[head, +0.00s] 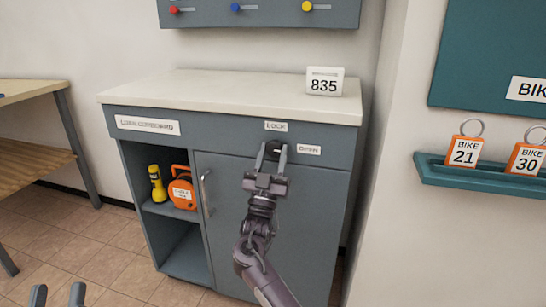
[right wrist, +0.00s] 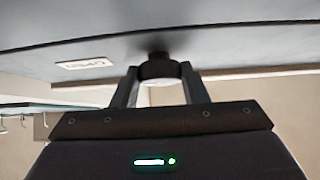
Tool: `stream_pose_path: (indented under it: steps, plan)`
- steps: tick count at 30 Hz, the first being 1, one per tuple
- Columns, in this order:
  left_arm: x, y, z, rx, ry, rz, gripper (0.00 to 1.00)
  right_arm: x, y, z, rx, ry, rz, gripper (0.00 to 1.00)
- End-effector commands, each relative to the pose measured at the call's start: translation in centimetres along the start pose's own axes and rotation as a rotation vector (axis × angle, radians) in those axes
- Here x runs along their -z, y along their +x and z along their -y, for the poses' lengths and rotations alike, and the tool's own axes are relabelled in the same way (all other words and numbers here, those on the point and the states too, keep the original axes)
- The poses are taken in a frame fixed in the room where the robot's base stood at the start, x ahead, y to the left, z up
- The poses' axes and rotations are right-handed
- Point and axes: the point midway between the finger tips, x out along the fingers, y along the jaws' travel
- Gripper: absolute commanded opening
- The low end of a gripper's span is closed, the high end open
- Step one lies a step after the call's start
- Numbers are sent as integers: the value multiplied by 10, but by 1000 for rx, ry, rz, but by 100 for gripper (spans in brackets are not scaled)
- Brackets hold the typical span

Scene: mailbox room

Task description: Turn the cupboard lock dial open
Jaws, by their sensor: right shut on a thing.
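The grey cupboard (head: 325,215) stands against the wall with a white top. Its black lock dial (head: 273,147) sits on the front strip above the door, below the LOCK label (head: 276,126) and left of the OPEN label (head: 308,150). My right gripper (head: 272,152) is shut on the dial, one finger on each side. The dial (right wrist: 160,69) also shows between the fingers in the right wrist view. Its pointer direction is not clear. My left gripper (head: 58,296) shows only its two fingertips, spread apart and empty, at the bottom left.
The door handle (head: 207,192) is left of my right arm. Open shelves hold a yellow torch (head: 157,183) and an orange case (head: 182,188). An 835 sign (head: 325,81) stands on top. A teal shelf with bike tags (head: 480,174) is at right; a wooden table (head: 30,140) at left.

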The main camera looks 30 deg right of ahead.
Motion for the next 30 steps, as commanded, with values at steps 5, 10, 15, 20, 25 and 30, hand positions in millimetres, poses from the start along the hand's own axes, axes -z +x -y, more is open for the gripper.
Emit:
stream_pose_path:
  steps: [5, 10, 15, 20, 25, 30]
  plan:
    - [2, 0, 0, 0, 0, -8, 36, -1, -1, 0, 0, 2, 2, 17]
    - [2, 0, 0, 0, 0, -7, 36, 0, -1, 0, 0, 2, 2, 17]
    - [2, 0, 0, 1, 1, -6, 36, 0, 0, 0, 0, 2, 2, 58]
    - [2, 0, 0, 1, 1, -6, 36, 0, 0, 0, 0, 2, 1, 60]
    - [2, 0, 0, 0, 1, -5, 36, 0, -2, 0, 0, 1, 1, 60]
    - [-4, 1, 0, 0, 0, 26, 36, -1, -24, 1, 2, 2, 5, 60]
